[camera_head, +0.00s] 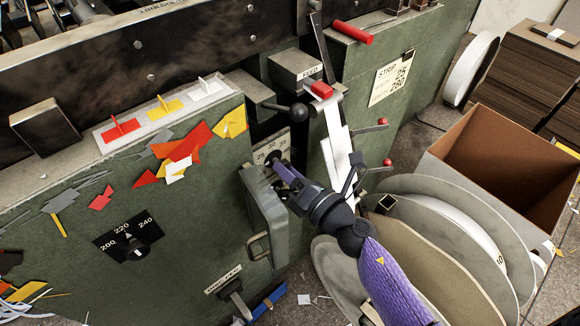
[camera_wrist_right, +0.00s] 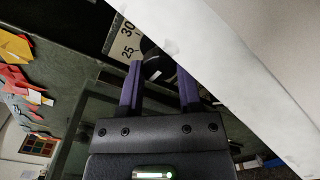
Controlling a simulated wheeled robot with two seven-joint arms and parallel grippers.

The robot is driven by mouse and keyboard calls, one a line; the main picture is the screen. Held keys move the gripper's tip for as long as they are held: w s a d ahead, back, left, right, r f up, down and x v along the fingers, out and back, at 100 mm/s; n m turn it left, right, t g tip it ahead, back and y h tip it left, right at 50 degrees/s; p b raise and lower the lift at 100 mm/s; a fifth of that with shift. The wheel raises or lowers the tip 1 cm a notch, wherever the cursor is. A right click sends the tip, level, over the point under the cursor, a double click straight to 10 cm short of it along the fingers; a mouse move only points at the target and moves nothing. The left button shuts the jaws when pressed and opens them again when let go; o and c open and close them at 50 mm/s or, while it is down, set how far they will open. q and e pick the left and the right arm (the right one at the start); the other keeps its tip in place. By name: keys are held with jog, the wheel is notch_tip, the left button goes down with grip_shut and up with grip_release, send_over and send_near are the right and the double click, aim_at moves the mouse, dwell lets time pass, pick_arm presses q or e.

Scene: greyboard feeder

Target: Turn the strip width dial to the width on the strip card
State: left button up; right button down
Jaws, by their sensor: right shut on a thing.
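The strip width dial is a small dark knob (camera_wrist_right: 152,62) below a pale scale plate (camera_head: 270,148) marked 25, 30 and 35, in a recess of the green machine. My right gripper (camera_head: 280,172) has its purple fingers on either side of the knob and is shut on it. In the right wrist view the knob sits between the fingertips (camera_wrist_right: 160,75), with 25 and 30 on the plate behind. Where the dial points is hidden. The strip card (camera_head: 391,78) hangs on the green panel at right; its width is too small to read. My left gripper is not in view.
An open green door (camera_head: 262,215) stands just left of my right gripper. A white strip (camera_head: 338,135) and red-tipped levers (camera_head: 383,122) are close on its right. Another dial (camera_head: 135,252), marked 200 to 240, is at lower left. Large reels (camera_head: 455,205) and a cardboard box (camera_head: 465,160) stand at right.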

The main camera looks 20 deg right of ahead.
jog(key=m+p, duration=0.2)
jog(key=m, duration=0.4)
dwell(0.3)
jog(key=shift+m+p, duration=0.3)
jog(key=shift+c, duration=1.5)
grip_release()
